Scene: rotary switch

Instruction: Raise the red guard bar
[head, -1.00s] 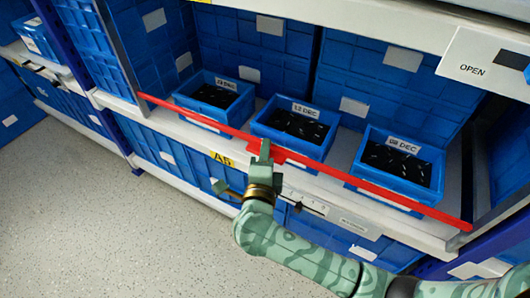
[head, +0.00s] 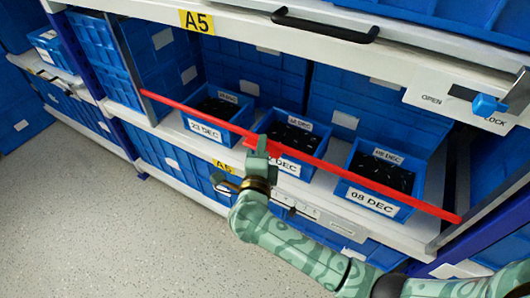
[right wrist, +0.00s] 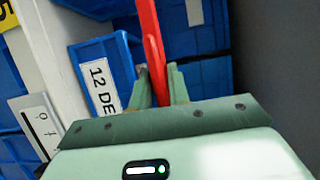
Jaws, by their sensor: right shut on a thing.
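The red guard bar (head: 350,174) runs slantwise across the front of the shelf bay, passing in front of three small blue bins. My right gripper (head: 262,150) is at the red tab near the bar's middle. In the right wrist view the red guard bar (right wrist: 151,45) comes down between the two green fingers of my right gripper (right wrist: 160,88), which are shut on it. The bar crosses in front of the bins' upper parts. My left gripper is not in view.
The bins, such as the right one (head: 372,202), carry date labels and hold dark parts. A panel with OPEN and LOCK and a blue knob (head: 487,105) is at upper right. A black handle (head: 325,24) is on the upper shelf edge. Floor (head: 130,230) is clear at left.

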